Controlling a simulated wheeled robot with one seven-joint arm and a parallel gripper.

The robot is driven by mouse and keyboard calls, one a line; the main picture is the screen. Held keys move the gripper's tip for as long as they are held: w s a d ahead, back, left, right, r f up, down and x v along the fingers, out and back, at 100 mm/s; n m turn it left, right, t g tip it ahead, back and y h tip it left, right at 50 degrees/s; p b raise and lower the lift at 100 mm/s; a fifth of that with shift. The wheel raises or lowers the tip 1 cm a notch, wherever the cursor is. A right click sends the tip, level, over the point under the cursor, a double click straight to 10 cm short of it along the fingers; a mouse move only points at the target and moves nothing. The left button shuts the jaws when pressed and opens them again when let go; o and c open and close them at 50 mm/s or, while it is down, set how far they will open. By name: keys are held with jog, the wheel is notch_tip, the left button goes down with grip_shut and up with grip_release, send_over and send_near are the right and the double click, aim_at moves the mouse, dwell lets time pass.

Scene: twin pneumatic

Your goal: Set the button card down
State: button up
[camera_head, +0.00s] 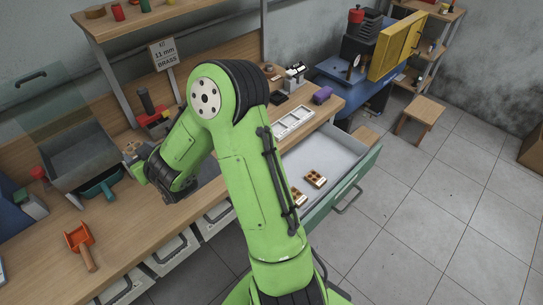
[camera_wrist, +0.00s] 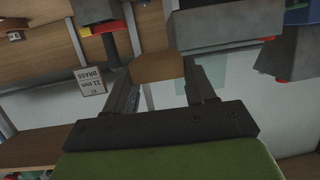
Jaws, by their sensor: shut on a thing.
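My gripper (camera_wrist: 157,75) shows in the wrist view with its two dark fingers apart and a plain brown piece (camera_wrist: 158,68) between their tips. I take this piece for the button card; no buttons show on it from this side. Two brown cards with round marks, one farther back (camera_head: 315,178) and one nearer (camera_head: 297,197), lie in the open pale drawer (camera_head: 335,158).
The wooden bench (camera_head: 180,215) carries an orange scoop (camera_head: 80,241), a teal dustpan (camera_head: 99,186), a red-based press (camera_head: 152,117), a white tray (camera_head: 294,121) and a purple block (camera_head: 323,95). A brass sign (camera_head: 164,54) stands behind. The drawer juts over the floor.

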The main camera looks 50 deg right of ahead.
jog(key=s+d+f+m+g+h+p, duration=0.15)
jog(key=d+m+h, duration=0.25)
jog(key=d, duration=1.1)
jog(key=s+d+f+m+g+h+p, duration=0.1)
jog(key=s+d+m+g+h+p, duration=0.2)
jog(key=d, duration=1.1)
jog(key=s+d+f+m+g+h, duration=0.1)
jog(key=s+d+m+g+h, duration=0.1)
jog(key=s+d, duration=0.2)
jog(key=s+d+f+m+g+h, duration=0.2)
jog(key=s+d, duration=0.3)
jog(key=s, duration=0.1)
jog(key=s+d+f+m+g+h+p, duration=0.1)
jog(key=s+d+f+m+g, duration=0.1)
jog(key=s+d, duration=0.3)
jog(key=shift+d+m+h, duration=0.1)
jog(key=shift+m+h, duration=0.2)
jog(key=shift+h, duration=0.1)
jog(key=s+f+m+g+b, duration=0.1)
jog(key=s+f+g, duration=0.1)
jog(key=f, duration=0.3)
jog(key=s+f+m+g+b, duration=0.1)
jog(key=s+f+m, duration=0.1)
jog(key=f, duration=0.3)
jog(key=s+f+m+g+b, duration=0.1)
jog(key=s+f+g, duration=0.1)
jog(key=f, duration=0.3)
jog(key=shift+s+f+m+g+h, duration=0.1)
jog(key=shift+s+m+g+h, duration=0.2)
jog(key=shift+g, duration=0.05)
